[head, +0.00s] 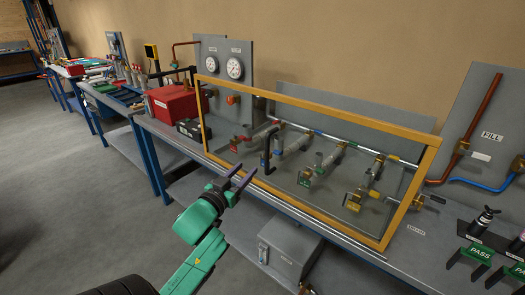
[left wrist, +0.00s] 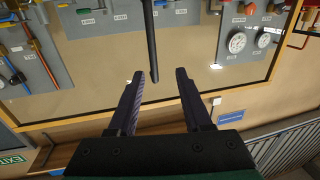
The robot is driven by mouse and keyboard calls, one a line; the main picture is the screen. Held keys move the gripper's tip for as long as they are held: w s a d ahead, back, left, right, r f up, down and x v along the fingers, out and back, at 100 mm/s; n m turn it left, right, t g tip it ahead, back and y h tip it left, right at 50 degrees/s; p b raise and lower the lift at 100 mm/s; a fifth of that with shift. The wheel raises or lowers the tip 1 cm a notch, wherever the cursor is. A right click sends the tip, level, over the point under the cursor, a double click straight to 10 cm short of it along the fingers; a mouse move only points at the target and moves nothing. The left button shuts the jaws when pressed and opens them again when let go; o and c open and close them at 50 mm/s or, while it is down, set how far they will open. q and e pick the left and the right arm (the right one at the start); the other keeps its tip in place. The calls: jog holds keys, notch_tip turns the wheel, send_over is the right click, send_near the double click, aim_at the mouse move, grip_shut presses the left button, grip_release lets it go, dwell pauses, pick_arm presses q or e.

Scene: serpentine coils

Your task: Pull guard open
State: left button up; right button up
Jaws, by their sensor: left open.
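The guard (head: 345,117) is a clear panel in a yellow frame, standing upright along the bench front before a row of valves. A black upright handle (head: 267,152) is on its left part. My left gripper (head: 243,177) is open and empty, in front of the guard, just left of the handle's lower end and apart from it in the head view. In the left wrist view, the handle (left wrist: 150,40) comes down from the top between the open fingertips of my left gripper (left wrist: 160,74). Its depth relative to them is hard to tell. My right gripper is out of view.
Behind the guard are pipe fittings with coloured tags (head: 305,178). A red box (head: 172,103) stands left of it, near a gauge panel (head: 238,80). Green PASS holders (head: 478,254) sit at right. A grey box (head: 288,252) is on the lower shelf. The floor at left is clear.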

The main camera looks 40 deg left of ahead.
aim_at(266, 154)
pick_arm(q)
jog(key=x, duration=0.3)
jog(key=d+p+x, duration=0.1)
jog(key=x, duration=0.2)
jog(key=d+r+p+x, duration=0.1)
jog(key=x, duration=0.2)
jog(key=shift+w, duration=0.6)
jog(key=shift+w+a+f, duration=0.15)
jog(key=shift+w+a, duration=0.15)
jog(key=shift+w, duration=0.25)
jog(key=shift+w+a+f, duration=0.15)
jog(key=shift+w+a, duration=0.1)
jog(key=shift+w, duration=0.25)
jog(key=shift+w+a+f, duration=0.1)
jog(key=shift+w+a, duration=0.05)
jog(key=shift+a, duration=0.1)
jog(key=shift+d, duration=0.2)
jog(key=shift+c, duration=1.3)
jog(key=c, duration=0.5)
grip_shut()
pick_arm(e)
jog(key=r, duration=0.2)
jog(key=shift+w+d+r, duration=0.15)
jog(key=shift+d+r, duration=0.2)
pick_arm(q)
jog(key=shift+f, duration=0.15)
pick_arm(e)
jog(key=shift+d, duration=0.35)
